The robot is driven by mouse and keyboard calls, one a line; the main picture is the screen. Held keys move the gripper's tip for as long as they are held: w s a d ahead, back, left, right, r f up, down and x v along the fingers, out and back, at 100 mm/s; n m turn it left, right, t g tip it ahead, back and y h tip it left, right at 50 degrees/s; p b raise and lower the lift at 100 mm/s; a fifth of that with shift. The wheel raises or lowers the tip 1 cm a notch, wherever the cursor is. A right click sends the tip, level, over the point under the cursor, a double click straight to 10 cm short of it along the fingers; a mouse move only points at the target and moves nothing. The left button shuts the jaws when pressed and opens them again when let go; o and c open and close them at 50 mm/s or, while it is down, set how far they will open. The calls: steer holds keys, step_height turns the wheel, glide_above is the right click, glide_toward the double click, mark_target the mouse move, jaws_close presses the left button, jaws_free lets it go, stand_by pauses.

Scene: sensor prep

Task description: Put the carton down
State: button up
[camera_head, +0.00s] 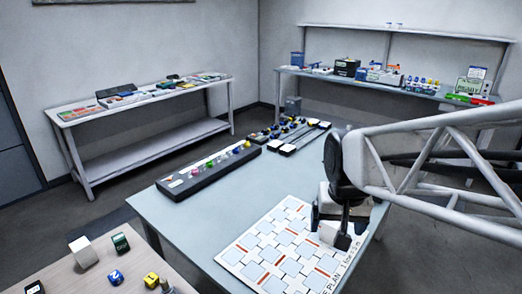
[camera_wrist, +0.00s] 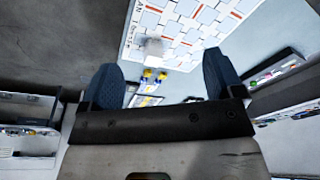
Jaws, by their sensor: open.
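A small white carton (camera_head: 328,233) shows at my gripper on the floor-plan board (camera_head: 255,246) in the head view. In the wrist view the carton (camera_wrist: 155,47) appears beyond the fingertips, over the printed board. My gripper (camera_head: 334,224) is low over the board's right part, pointing down. In the wrist view my gripper (camera_wrist: 163,78) has its two dark blue fingers wide apart, with nothing clasped between them. The carton's underside is hidden, and any contact with a finger is not clear.
A black rack with coloured knobs (camera_head: 210,168) and several dark trays (camera_head: 290,135) stand at the blue table's back. A nearer table (camera_head: 60,276) holds a white cube (camera_head: 83,252), a green block (camera_head: 121,242) and numbered blocks. The blue table's left part is clear.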

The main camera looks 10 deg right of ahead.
steer(key=s+a+n, duration=0.2)
steer(key=s, duration=0.7)
steer(key=shift+t, duration=0.3)
steer(key=shift+o, duration=0.4)
steer(key=shift+s+r, duration=0.1)
